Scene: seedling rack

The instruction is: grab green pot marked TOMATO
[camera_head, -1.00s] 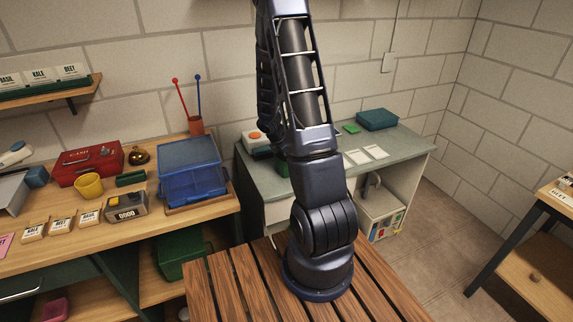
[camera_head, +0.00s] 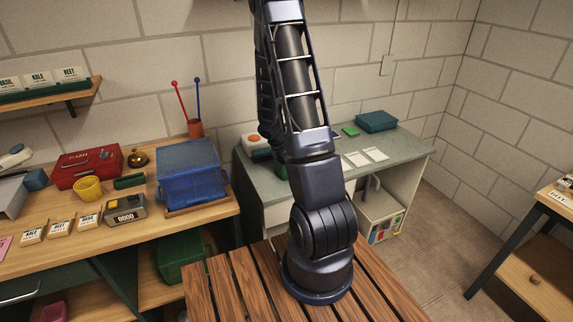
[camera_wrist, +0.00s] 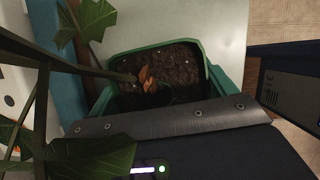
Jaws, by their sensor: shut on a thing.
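A green pot (camera_wrist: 217,75) of dark soil shows in the wrist view, with a small orange-brown shoot and large green leaves around it. No marking on it can be read from this angle. My gripper (camera_wrist: 235,103) is shut on the pot; its dark body and grey pad cross the near side of the rim and hide the lower part. In the head view my arm rises out of the picture, and my gripper is not visible there.
A grey-green counter (camera_head: 402,150) stands behind my arm, with a teal box (camera_head: 377,121) and white cards on it. At left, a wooden bench (camera_head: 150,209) holds a blue crate (camera_head: 190,180), a red cash box (camera_head: 86,168) and a yellow cup (camera_head: 88,189).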

